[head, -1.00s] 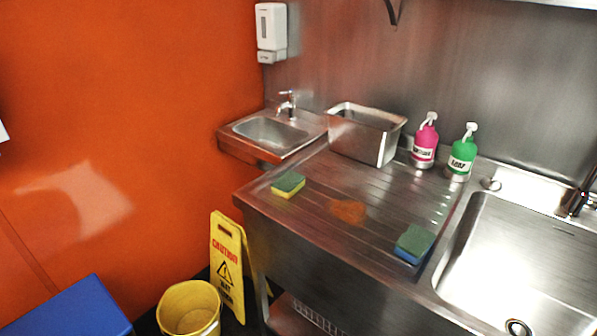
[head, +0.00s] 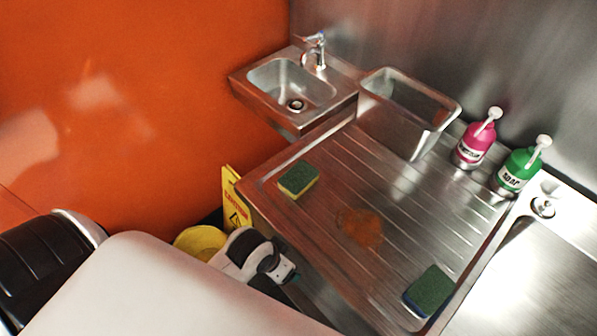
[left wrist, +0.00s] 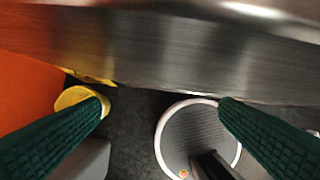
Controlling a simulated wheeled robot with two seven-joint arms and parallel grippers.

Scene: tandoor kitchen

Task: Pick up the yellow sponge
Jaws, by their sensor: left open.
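The yellow sponge (head: 298,180), with a green scouring top, lies flat on the ribbed steel drainboard (head: 330,205) near its left edge in the head view. A second sponge, green-topped with a blue body (head: 428,291), lies at the drainboard's front right. My left gripper (head: 287,274) is in front of the drainboard's front edge, apart from both sponges. In the left wrist view its two dark green fingers (left wrist: 160,112) are spread wide with nothing between them. No sponge shows in that view. My right gripper is not in view.
An orange-brown stain (head: 360,227) lies between the sponges. A steel container (head: 405,112), a pink bottle (head: 474,143) and a green bottle (head: 519,168) stand behind. A yellow bucket (head: 199,242) and a yellow caution sign (head: 235,205) stand below left. The steel front edge fills the top of the wrist view.

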